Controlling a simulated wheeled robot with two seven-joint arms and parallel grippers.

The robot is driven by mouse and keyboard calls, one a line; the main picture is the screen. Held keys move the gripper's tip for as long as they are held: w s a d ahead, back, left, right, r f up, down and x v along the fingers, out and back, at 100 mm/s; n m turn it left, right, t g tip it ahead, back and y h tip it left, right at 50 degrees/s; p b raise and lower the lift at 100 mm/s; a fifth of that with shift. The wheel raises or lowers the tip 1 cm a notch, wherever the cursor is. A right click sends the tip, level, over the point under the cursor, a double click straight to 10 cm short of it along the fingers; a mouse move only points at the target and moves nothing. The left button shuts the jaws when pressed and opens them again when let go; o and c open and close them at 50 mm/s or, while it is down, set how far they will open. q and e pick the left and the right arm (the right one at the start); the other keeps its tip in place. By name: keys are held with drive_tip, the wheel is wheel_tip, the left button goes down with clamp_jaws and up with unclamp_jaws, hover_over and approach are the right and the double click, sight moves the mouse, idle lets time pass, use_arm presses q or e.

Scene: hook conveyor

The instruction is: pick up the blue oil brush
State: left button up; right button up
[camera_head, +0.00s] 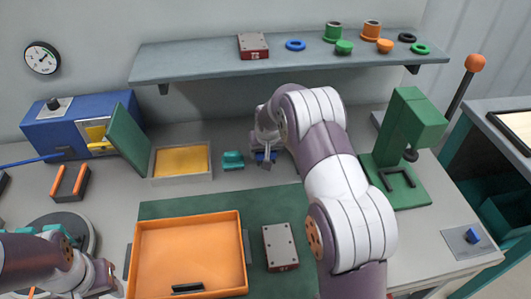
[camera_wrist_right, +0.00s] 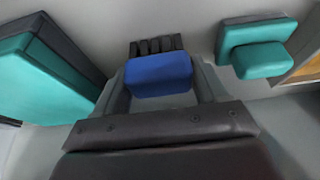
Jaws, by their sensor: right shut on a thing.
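The blue oil brush (camera_wrist_right: 158,76) is a blue block with a row of dark bristles. In the right wrist view it sits between the two fingers of my right gripper (camera_wrist_right: 160,88), which is shut on it. In the head view a small blue part of the brush (camera_head: 266,157) shows at the right gripper (camera_head: 264,163), over the back of the bench. Most of it is hidden there. My left gripper (camera_head: 108,281) is low at the left, by the orange tray, and its fingers are too unclear to judge.
A teal block (camera_head: 233,160) stands just left of the right gripper. The green press (camera_head: 405,140) is to its right, and the shelf (camera_head: 200,56) with rings and parts is above. An orange tray (camera_head: 140,236) and a grey plate (camera_head: 280,246) lie in front.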

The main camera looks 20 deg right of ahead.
wheel_tip(320, 180, up, 5)
drive_tip(key=p, duration=0.4)
drive_tip(key=shift+r, duration=0.15)
drive_tip(key=s+d+r+p, duration=0.4)
drive_tip(key=s+d+r, duration=0.1)
drive_tip(key=s, duration=0.5)
drive_tip(key=shift+d+r, duration=0.35)
drive_tip(key=shift+d, duration=0.2)
drive_tip(key=shift+o, duration=1.4)
drive_tip(key=shift+c, duration=0.8)
